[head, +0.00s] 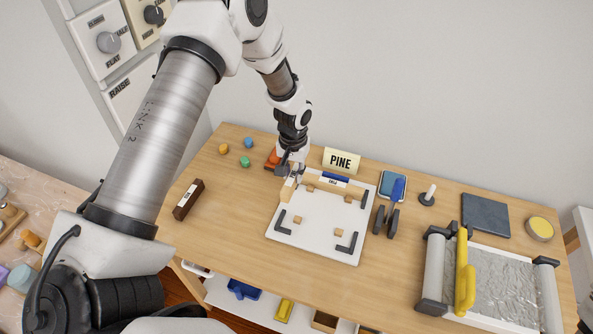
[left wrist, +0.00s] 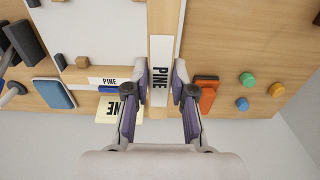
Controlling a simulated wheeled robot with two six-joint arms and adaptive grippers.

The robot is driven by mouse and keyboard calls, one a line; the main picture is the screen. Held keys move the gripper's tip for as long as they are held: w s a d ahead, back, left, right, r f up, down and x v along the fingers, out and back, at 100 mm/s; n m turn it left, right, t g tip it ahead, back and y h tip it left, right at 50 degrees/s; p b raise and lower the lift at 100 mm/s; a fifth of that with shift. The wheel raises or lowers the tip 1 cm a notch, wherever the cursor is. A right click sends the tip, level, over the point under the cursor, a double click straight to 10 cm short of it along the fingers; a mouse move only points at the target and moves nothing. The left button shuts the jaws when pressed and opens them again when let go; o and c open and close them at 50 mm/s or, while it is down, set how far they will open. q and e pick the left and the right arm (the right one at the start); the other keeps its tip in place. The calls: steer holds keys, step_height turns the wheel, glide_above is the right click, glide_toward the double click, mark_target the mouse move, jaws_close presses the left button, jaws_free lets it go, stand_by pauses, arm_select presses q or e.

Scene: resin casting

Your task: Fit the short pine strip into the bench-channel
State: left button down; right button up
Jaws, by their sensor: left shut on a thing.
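My left gripper (head: 293,174) is shut on a light pine strip (head: 287,190) near the back left corner of the white board (head: 318,232). In the left wrist view this strip (left wrist: 161,18) runs between my fingers (left wrist: 160,92), its PINE label facing the camera. Whether it rests on the board or hangs just above it, I cannot tell. A second pine strip (head: 353,192), also labelled PINE, lies along the board's back edge. Black corner brackets (head: 347,243) and several small wooden blocks (head: 297,219) sit on the board. No part clearly marked as the bench-channel shows. My right gripper is out of view.
A dark labelled strip (head: 188,199) lies left of the board. A PINE card (head: 341,161) and an orange block (head: 272,159) are behind it. A blue-handled clamp (head: 391,208) and a roller tray (head: 490,283) stand to the right. The table's front left is clear.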

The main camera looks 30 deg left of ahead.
arm_select(q)
steer(key=shift+w+d, duration=0.3)
steer(key=shift+w, duration=0.05)
step_height(320, 180, down, 4)
steer(key=shift+a+f+b, duration=0.1)
steer(key=shift+b, duration=0.85)
steer(key=shift+f, duration=0.15)
steer(key=shift+w, duration=0.2)
steer(key=shift+s, duration=0.15)
steer(key=shift+f, duration=0.1)
